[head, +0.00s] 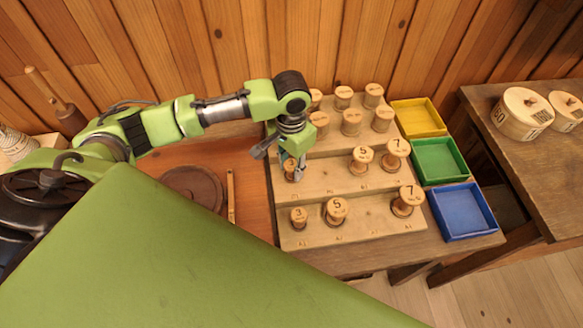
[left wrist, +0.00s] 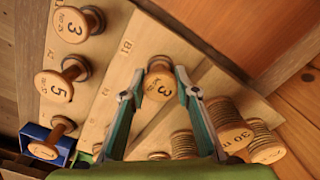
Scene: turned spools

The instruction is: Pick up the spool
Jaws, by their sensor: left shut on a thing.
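A turned wooden spool marked 3 (left wrist: 159,86) is between the fingertips of my left gripper (left wrist: 160,75), which is shut on it. In the head view the left gripper (head: 294,170) points down at the left end of the middle step of a wooden stepped rack (head: 325,178). The held spool (head: 289,176) is partly covered by the fingers there. Whether its base still touches the step is hard to tell. Other spools stand on the rack, marked 3 (head: 298,217), 5 (head: 336,210) and 7 (head: 407,200) in the front row. My right gripper is out of view.
The middle row also holds a 5 spool (head: 361,158) and a 7 spool (head: 396,153). Several thread-wound spools (head: 351,121) stand behind. Yellow (head: 418,118), green (head: 438,160) and blue (head: 462,211) trays sit right of the rack. A brown round disc (head: 192,188) lies left.

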